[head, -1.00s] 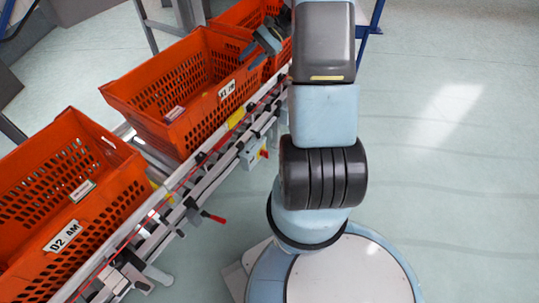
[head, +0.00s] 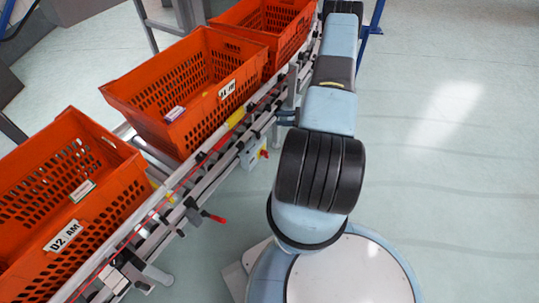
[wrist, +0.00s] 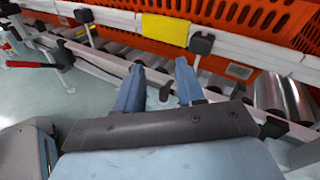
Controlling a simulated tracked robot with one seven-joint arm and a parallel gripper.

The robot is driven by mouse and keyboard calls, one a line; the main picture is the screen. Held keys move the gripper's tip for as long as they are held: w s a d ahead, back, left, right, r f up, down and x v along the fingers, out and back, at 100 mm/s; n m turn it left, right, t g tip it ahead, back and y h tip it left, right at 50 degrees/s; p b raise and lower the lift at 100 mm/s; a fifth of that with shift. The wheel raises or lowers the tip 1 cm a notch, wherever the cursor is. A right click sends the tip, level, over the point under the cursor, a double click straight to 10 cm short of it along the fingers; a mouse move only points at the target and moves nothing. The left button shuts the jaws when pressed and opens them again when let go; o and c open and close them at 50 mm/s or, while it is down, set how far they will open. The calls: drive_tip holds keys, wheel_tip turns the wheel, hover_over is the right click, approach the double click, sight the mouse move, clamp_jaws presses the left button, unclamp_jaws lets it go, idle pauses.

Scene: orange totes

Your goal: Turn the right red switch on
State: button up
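A small grey box on the side of the conveyor carries a red and yellow switch (head: 263,153), left of my arm in the head view. A red-tipped lever (head: 216,218) sticks out from the rail nearer to me. A red lever (wrist: 30,64) also shows at the left of the wrist view. The red and yellow switch cannot be made out in the wrist view. My gripper (wrist: 160,85) has its two blue fingers apart with nothing held between them, facing the conveyor side. In the head view it is mostly hidden behind my arm, with blue fingers (head: 285,118) showing beside the rail.
Orange totes (head: 205,45) stand in a row on the roller conveyor, labelled on their sides. A yellow piece (wrist: 165,30) sits on the rail ahead of my gripper, with black clamps (wrist: 201,43) along it. The floor to the right (head: 450,200) is clear.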

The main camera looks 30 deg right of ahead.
drive_tip(key=s+f+m+t+h, duration=0.35)
drive_tip(key=s+f+m, duration=0.2)
drive_tip(key=f, duration=0.75)
drive_tip(key=m+t+h, duration=0.3)
approach(264, 153)
drive_tip(key=x, duration=0.7)
drive_tip(key=shift+w+d+r, duration=0.15)
drive_tip(key=shift+d+r, duration=0.15)
drive_tip(key=shift+d, duration=0.05)
drive_tip(key=shift+y, duration=0.25)
clamp_jaws()
